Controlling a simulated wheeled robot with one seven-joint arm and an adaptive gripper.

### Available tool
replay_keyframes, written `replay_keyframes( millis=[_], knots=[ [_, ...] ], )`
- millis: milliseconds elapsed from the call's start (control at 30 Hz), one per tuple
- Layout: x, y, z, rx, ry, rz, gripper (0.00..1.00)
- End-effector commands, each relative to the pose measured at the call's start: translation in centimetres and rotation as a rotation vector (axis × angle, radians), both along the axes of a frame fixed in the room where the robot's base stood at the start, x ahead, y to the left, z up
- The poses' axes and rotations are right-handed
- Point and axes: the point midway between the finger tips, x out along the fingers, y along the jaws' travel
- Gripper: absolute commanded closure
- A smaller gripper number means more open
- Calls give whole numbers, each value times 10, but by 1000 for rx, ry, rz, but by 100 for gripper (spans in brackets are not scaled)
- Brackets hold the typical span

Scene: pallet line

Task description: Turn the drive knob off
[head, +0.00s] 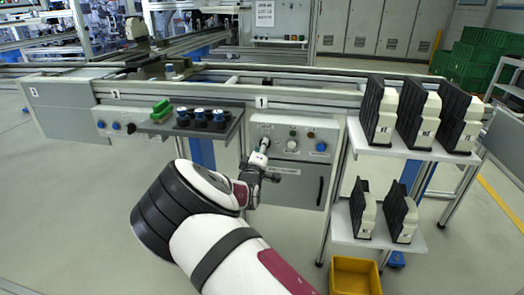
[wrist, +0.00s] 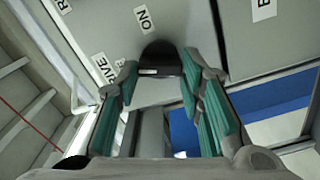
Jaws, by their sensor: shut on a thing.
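The drive knob (wrist: 163,57) is black with a small white mark and sits on a grey panel in the wrist view. An ON label (wrist: 145,19) is just above it, and a partly hidden label reading "RIVE" (wrist: 105,68) is to its left. My gripper (wrist: 160,73) has its teal-padded fingers on both sides of the knob, shut on it. In the head view my gripper (head: 262,160) reaches the left part of the control panel (head: 291,170) and hides the knob there. I cannot tell the knob's exact setting.
The panel also carries a pale knob (head: 292,145) and a blue button (head: 321,146) right of my gripper. A shelf with black-and-cream boxes (head: 418,115) stands to the right. A tray of dark blue-topped parts (head: 201,119) is to the left. A yellow bin (head: 355,277) is below.

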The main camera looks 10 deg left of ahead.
Motion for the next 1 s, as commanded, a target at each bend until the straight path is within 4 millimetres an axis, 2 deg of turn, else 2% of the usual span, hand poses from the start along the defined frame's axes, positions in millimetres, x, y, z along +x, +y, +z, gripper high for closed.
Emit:
replay_keyframes(
  millis=[200, 500, 1000],
  knots=[
    [0, 1, -1, -175, 5, 2, 93],
    [0, 1, -2, -331, 11, 2, 93],
    [0, 1, -2, -389, 14, 1, 93]
  ],
)
